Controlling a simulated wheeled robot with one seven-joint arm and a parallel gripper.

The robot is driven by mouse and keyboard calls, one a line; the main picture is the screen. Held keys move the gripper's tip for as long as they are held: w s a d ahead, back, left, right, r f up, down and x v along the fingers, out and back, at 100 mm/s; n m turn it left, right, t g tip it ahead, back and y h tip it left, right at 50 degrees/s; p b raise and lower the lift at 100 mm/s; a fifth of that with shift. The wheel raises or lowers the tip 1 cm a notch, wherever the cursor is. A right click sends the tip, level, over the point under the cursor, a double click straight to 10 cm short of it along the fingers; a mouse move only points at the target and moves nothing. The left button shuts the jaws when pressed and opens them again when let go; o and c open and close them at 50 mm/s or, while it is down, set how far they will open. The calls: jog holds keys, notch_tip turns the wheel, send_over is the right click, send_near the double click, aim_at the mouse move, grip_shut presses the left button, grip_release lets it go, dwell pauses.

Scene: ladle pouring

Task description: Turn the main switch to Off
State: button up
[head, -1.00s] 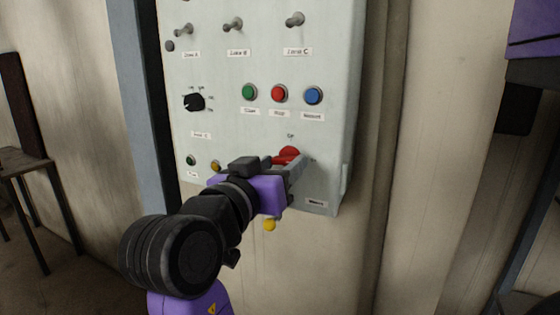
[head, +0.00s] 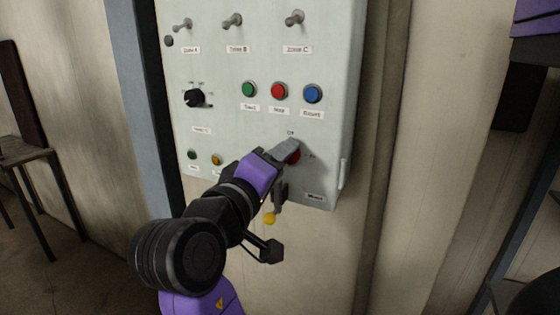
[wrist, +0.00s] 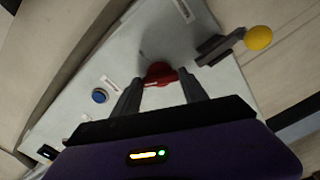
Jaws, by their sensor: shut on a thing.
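The main switch is a red rotary knob (head: 295,156) at the lower right of the grey control panel (head: 325,60). In the head view most of it is hidden behind my gripper (head: 290,150). A small label sits above the knob, another to its right, and a larger one below right; they are too small to read surely. In the wrist view the red knob (wrist: 160,74) lies between the two fingertips of my gripper (wrist: 160,88). The gripper is shut on the knob and looks rolled relative to the panel.
Above the knob are a green button (head: 249,89), a red button (head: 279,91) and a blue button (head: 313,94), with several toggle switches higher up. A black selector (head: 194,98) is at left. A yellow-ended lever (wrist: 258,38) sticks out near the gripper.

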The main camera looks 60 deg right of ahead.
jog(key=n, duration=0.5)
jog(key=shift+n, duration=0.3)
dwell(0.4)
jog(key=o, duration=1.4)
jog(key=shift+a, duration=0.15)
jog(key=a+b, duration=0.2)
jog(key=a, duration=0.5)
jog(key=shift+s+a, duration=0.1)
jog(key=shift+a, duration=0.2)
